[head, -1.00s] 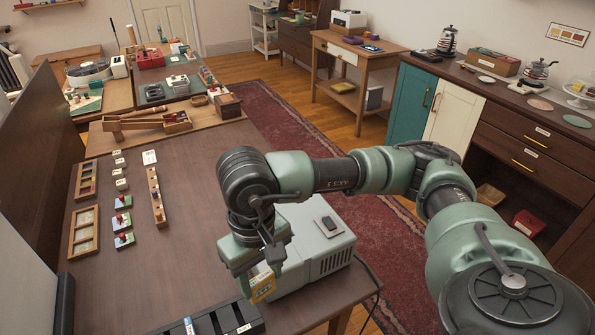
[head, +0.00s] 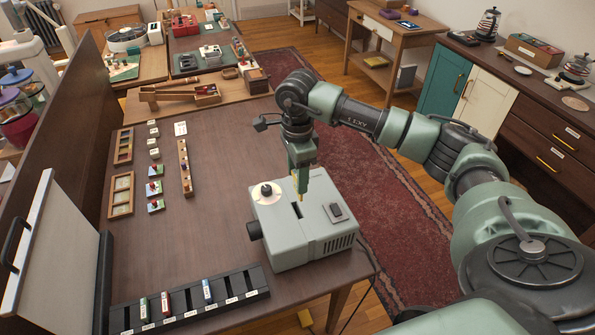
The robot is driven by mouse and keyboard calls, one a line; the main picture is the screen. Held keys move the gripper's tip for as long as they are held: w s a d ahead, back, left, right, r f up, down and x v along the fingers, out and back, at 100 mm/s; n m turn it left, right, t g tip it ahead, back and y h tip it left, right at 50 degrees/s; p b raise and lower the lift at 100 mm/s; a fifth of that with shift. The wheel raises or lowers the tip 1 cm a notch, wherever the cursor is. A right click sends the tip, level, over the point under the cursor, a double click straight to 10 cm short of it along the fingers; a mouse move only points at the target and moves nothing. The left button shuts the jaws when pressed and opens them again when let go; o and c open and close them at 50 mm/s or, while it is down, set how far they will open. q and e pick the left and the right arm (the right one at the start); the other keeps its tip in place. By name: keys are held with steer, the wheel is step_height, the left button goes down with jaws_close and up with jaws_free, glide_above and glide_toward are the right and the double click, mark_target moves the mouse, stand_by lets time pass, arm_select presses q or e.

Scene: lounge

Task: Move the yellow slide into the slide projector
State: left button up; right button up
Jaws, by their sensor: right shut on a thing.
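The slide projector (head: 310,240) is a grey-green box on the wooden table, its lens facing left. A dark slot (head: 293,210) shows in its top. My right gripper (head: 301,172) points down over the projector's far top edge, shut on the yellow slide (head: 301,186). The slide hangs upright and shows nearly edge-on as a narrow yellow strip below the fingers. It appears above and behind the slot, outside it; the exact gap is hard to tell. My left gripper is out of view.
A black rack (head: 236,292) with labelled places holds green, red and blue slides at the front. A white panel (head: 62,235) with a black handle stands at left. Wooden frames, small blocks and a narrow wooden rack (head: 186,170) lie farther back. The table's middle is clear.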

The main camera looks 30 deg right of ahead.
mark_target(297, 203)
steer(key=shift+f, duration=0.25)
steer(key=shift+f+b, duration=0.5)
steer(key=shift+f, duration=0.3)
steer(key=shift+f+b, duration=0.35)
steer(key=shift+f, duration=0.25)
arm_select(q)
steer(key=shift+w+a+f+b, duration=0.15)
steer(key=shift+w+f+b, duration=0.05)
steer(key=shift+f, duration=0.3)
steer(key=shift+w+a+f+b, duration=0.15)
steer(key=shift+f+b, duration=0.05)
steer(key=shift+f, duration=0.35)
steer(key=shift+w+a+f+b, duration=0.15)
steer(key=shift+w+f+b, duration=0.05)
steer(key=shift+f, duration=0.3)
arm_select(e)
steer(key=shift+f, duration=1.2)
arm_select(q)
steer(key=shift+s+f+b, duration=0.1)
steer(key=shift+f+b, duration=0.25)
arm_select(e)
steer(key=shift+f, duration=0.25)
arm_select(q)
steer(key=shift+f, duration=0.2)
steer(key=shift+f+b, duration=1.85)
steer(key=shift+b, duration=0.2)
arm_select(e)
steer(key=shift+f, duration=2.4)
